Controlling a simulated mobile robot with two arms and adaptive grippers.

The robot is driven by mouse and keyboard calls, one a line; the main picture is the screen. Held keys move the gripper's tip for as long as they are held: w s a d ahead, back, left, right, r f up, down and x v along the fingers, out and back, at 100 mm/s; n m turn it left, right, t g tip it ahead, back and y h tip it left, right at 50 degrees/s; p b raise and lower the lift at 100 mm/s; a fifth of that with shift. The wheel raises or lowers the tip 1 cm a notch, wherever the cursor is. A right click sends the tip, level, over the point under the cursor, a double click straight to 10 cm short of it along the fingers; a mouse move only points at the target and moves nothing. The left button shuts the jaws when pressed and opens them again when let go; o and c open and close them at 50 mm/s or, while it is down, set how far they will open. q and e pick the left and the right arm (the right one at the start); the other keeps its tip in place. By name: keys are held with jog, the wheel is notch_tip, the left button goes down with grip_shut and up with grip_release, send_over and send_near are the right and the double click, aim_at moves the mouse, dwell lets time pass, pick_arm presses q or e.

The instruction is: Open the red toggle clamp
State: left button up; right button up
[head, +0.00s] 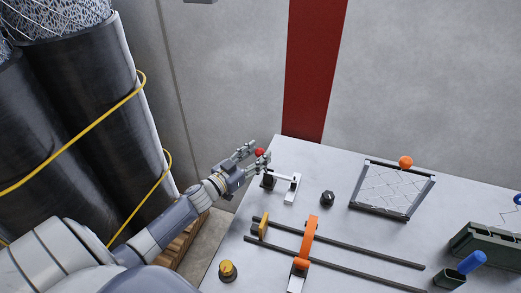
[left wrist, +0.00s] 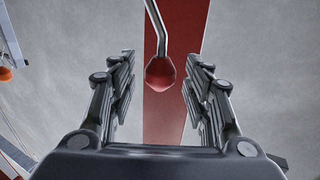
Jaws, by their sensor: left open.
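The red toggle clamp shows its red knob (head: 260,152) in the head view, with its pale base (head: 291,190) on the table near the back left corner. In the left wrist view the red knob (left wrist: 160,73) hangs from a bent metal lever (left wrist: 158,25), between the two fingers and nearer the right one. My left gripper (head: 254,158) is open around the knob, with a gap to each finger in the left wrist view. Part of the clamp is hidden behind the fingers in the head view. My right gripper is not in view.
A black knob (head: 327,198) stands right of the clamp. Dark rails (head: 350,245) with an orange clamp (head: 307,240) and a yellow block (head: 263,226) lie in front. A mesh frame (head: 392,190) with an orange ball is farther right. Wrapped rolls (head: 80,100) stand left of the table.

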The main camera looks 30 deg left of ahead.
pick_arm(q)
jog(key=shift+w+d, duration=0.1)
jog(key=shift+w, duration=0.85)
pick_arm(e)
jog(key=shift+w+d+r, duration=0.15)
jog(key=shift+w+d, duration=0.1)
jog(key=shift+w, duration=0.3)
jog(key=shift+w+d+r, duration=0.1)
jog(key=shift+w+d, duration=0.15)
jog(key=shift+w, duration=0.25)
pick_arm(q)
grip_shut()
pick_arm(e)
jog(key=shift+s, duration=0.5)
